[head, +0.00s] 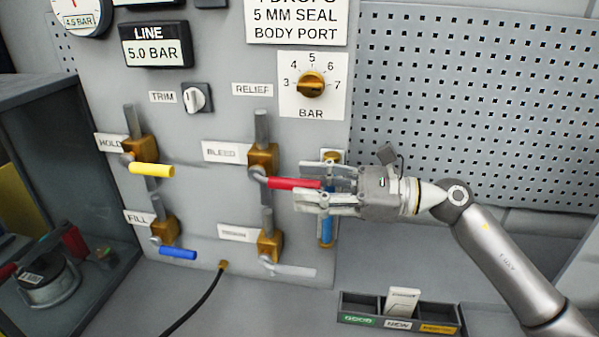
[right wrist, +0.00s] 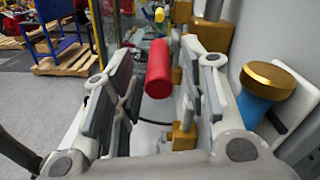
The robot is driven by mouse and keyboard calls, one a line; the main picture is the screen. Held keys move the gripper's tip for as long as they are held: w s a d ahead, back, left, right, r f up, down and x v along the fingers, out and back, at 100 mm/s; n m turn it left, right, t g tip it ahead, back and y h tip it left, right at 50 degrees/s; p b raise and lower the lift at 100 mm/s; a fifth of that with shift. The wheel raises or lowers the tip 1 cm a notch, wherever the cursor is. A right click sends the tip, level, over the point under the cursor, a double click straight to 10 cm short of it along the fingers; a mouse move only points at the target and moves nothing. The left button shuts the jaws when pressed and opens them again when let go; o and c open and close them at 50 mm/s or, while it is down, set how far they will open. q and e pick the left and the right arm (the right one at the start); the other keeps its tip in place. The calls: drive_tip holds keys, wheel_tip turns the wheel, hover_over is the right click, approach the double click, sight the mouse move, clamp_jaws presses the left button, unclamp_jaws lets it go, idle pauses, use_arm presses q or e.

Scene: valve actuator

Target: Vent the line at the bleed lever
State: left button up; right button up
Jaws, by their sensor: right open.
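The bleed lever (head: 290,183) has a red handle and sits on a brass valve body beside the BLEED label (head: 226,152) in the head view. Its handle points right, roughly level. My right gripper (head: 310,184) is open around the end of the red handle. In the right wrist view the red handle (right wrist: 159,70) lies between the two open fingers (right wrist: 155,95), with gaps visible on both sides. The LINE display (head: 154,45) reads 5.0 BAR. My left gripper is not in view.
A yellow HOLD lever (head: 152,170), a blue FILL lever (head: 178,253) and a grey lever (head: 290,270) are on the same panel. A blue cylinder with a brass cap (right wrist: 268,80) stands close beside my right gripper. A sorting tray (head: 400,318) sits below.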

sight(282, 181)
drive_tip(key=shift+w+a+p, duration=0.2)
drive_tip(key=shift+a+p, duration=0.1)
drive_tip(key=shift+a, duration=0.75)
clamp_jaws()
